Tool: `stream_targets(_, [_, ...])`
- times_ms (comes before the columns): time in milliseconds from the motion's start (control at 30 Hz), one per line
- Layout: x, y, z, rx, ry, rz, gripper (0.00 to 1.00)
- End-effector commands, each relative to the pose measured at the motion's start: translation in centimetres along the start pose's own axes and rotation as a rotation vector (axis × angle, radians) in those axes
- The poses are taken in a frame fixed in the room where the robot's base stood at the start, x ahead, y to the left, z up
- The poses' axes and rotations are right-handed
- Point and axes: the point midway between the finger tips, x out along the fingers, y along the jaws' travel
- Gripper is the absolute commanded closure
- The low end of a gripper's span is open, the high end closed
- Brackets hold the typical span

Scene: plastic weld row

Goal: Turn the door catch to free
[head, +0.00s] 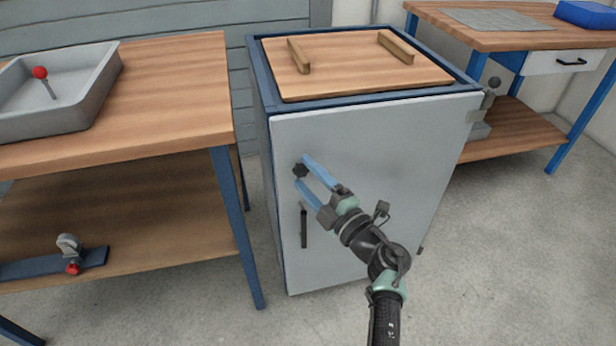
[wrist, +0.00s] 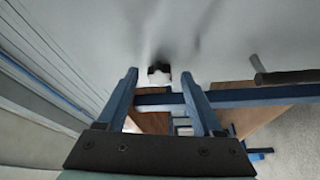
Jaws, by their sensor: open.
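The door catch is a small dark knob (head: 300,170) on the upper left of the cabinet's pale grey door (head: 410,150). It also shows in the wrist view (wrist: 159,75), with a white patch around its lower part. My gripper (head: 302,171) is open, with its two blue fingers pointing at the door on either side of the knob. In the wrist view the knob appears between the fingertips (wrist: 160,74), with a gap on each side. I cannot tell how deep the knob sits between them. The door looks shut.
A dark vertical door handle (head: 304,228) is just below the catch. A workbench (head: 180,90) with a grey tray (head: 75,115) stands close on the left. Another bench (head: 480,35) stands behind right. The floor ahead of the door is clear.

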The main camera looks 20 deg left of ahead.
Motion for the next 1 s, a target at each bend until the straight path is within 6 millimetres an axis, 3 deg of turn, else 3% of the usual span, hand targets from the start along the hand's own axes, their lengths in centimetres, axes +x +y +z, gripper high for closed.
stream_targets(267, [-1.8, 0.2, 0.1, 0.003, -0.004, 0.001, 0.32])
stream_targets(700, [-10.9, 0.3, 0.0, 0.002, -0.004, 0.002, 0.32])
stream_targets(1000, [-13.0, 0.0, 0.0, 0.000, 0.000, 0.000, 0.32])
